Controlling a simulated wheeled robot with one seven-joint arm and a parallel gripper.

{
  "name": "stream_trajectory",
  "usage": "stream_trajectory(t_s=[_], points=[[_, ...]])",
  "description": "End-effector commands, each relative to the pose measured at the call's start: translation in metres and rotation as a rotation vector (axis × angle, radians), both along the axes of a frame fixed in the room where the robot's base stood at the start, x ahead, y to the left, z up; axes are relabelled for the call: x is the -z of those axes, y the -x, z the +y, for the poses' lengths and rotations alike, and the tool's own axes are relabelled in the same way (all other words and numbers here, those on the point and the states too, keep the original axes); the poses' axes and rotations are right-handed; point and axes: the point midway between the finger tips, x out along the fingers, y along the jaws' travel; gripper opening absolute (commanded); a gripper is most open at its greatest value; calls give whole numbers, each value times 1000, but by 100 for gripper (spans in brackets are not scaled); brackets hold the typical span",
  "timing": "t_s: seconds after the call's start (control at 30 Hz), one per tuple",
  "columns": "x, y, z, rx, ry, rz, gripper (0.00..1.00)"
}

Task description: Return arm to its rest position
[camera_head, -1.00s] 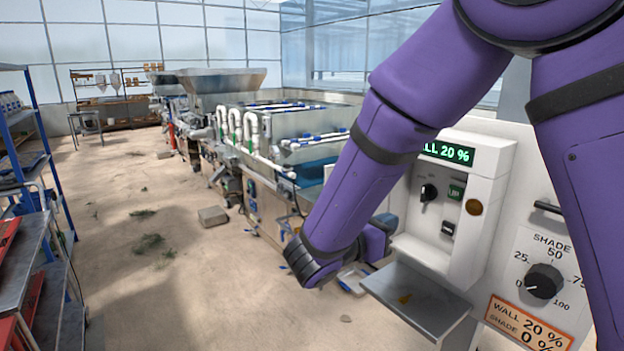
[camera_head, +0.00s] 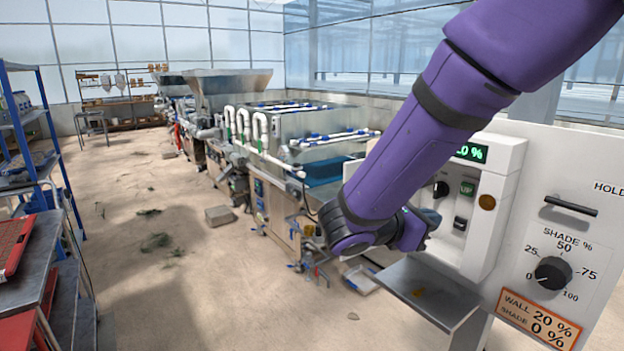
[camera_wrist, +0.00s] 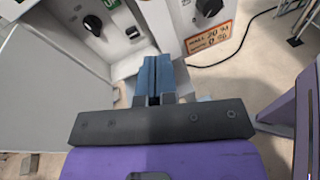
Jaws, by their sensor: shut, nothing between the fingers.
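My purple arm hangs from the upper right in the head view, in front of the left part of the control panel. My gripper (camera_wrist: 153,62) shows in the wrist view with its two blue fingers shut together and nothing between them. It points toward the lower part of the white control box, and I cannot tell the exact gap.
The white control box (camera_head: 505,165) carries a black knob and a green UP button. A metal shelf (camera_head: 425,290) juts out below it. The shade knob (camera_head: 553,273) is to its right. A seeding machine (camera_head: 300,150) stands behind; the floor (camera_head: 180,290) at left is open.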

Motion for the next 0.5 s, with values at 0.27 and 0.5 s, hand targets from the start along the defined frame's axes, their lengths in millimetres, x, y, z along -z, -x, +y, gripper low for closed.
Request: stream_trajectory(t_s=[0.27,0.5], points=[[-21,45,-58,250,-297,-104,0],[-32,101,-97,528,-656,-273,0]])
